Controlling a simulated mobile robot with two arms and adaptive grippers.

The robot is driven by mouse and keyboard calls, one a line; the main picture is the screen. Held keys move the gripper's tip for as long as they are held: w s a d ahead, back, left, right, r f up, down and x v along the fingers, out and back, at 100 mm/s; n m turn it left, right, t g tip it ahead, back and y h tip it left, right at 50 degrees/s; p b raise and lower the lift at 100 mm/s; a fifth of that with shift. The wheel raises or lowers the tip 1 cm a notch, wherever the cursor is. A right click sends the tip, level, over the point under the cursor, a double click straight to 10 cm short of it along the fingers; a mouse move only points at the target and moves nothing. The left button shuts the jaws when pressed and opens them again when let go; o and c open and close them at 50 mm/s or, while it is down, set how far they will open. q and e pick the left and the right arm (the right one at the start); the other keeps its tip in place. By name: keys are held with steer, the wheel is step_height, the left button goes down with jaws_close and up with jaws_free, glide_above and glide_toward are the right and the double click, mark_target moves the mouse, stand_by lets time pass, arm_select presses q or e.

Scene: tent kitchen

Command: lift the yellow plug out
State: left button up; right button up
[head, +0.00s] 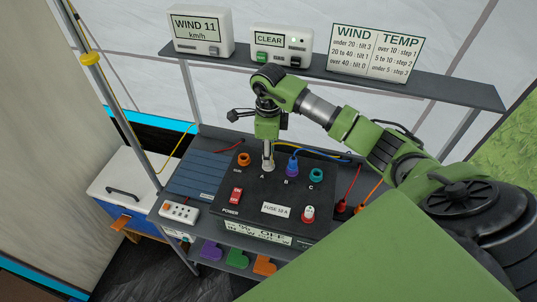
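My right gripper (268,163) points down at the socket marked A on the black power box (230,200). Its fingers look close together, but they are too small to tell whether they are shut on anything. No yellow plug shows clearly; the gripper covers socket A. A yellow cable (322,154) runs behind the blue plug towards the right, beside a blue cable. The blue plug (292,166) stands upright in socket B, just right of my gripper. My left gripper is not in view.
An orange socket (243,159) and teal socket C (316,175) flank the plugs. A red switch (235,196) and a red-and-white knob (308,214) are in front. A shelf (340,77) with displays stands behind. A white power strip (179,212) lies left.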

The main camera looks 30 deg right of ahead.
steer(key=shift+f, duration=0.4)
jaws_close()
